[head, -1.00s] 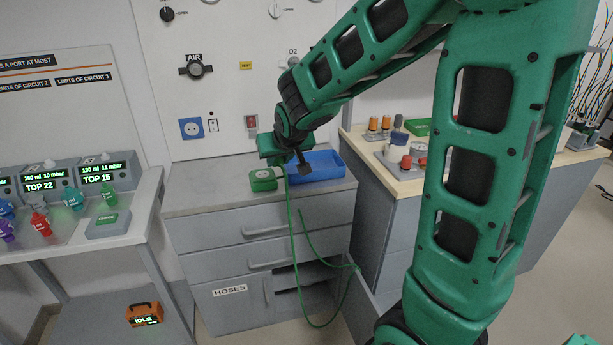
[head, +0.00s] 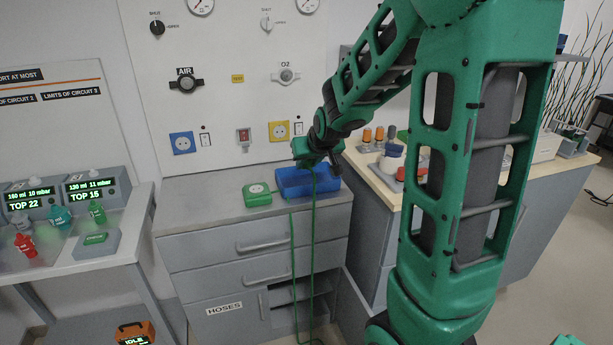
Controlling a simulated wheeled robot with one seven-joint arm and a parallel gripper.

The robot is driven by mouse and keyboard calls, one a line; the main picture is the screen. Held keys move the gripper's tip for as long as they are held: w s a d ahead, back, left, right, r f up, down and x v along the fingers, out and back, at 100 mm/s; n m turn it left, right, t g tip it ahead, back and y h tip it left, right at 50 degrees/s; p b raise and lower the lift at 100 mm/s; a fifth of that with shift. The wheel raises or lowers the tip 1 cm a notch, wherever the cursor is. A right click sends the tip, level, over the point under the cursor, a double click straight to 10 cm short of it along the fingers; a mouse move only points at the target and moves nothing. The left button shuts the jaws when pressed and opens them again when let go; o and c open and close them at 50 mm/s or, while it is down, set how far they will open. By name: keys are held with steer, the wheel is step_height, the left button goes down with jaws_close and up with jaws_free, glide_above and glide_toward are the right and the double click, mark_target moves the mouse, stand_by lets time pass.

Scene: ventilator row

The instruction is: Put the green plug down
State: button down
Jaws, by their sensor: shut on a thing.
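My gripper (head: 335,164) is at the end of the green arm, in front of the wall panel and over the right part of the blue tray (head: 292,187) on the grey counter. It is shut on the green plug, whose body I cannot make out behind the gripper. A green cable (head: 313,225) hangs from just under the gripper, down past the counter's front edge. A green box (head: 257,195) sits on the counter left of the tray.
The counter (head: 222,205) is bare left of the green box. Blue (head: 182,143) and yellow (head: 279,131) wall sockets are behind it. A wooden-topped bench (head: 383,188) with several knobs stands right. A bench with ventilators (head: 92,198) stands left.

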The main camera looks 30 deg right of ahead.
steer(key=shift+d+f, duration=0.15)
steer(key=shift+d, duration=0.15)
steer(key=shift+f, duration=2)
steer(key=shift+f, duration=0.6)
steer(key=c, duration=1.4)
jaws_free()
